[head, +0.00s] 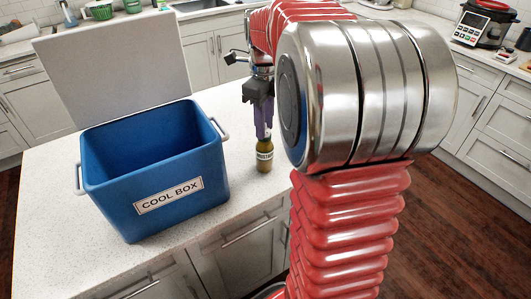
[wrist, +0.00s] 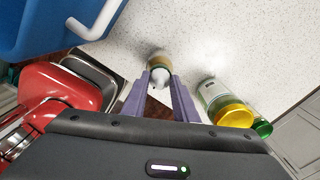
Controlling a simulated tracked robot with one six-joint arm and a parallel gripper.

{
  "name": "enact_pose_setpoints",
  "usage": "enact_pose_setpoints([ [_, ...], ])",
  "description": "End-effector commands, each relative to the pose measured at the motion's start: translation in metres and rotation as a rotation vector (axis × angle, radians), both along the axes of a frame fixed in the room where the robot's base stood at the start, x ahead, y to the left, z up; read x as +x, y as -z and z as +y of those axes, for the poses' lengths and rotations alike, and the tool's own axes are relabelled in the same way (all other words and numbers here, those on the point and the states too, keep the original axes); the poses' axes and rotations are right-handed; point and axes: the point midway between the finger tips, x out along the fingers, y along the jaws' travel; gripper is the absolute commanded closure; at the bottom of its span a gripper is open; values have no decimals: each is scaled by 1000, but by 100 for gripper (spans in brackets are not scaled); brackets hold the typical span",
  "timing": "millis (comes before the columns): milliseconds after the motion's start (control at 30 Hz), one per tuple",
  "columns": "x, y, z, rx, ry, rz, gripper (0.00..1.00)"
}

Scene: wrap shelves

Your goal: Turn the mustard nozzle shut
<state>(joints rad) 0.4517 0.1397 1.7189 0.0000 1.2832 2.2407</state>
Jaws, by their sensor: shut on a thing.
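A blue cool box (head: 155,165) with its lid raised stands left of the bottle. In the wrist view, a jar with a yellow lid (wrist: 235,112) and a green-topped container (wrist: 263,128) are close on the right. Bare worktop (wrist: 210,45) lies beyond the bottle.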

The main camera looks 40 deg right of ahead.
Motion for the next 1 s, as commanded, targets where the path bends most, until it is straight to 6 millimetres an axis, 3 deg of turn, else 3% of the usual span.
enact_pose_setpoints([
  [267, 0, 0, 0, 0, 8, 0, 81],
  [567, 0, 0, 0, -1, 162, -1, 81],
  [1000, 0, 0, 0, -1, 229, -1, 81],
])
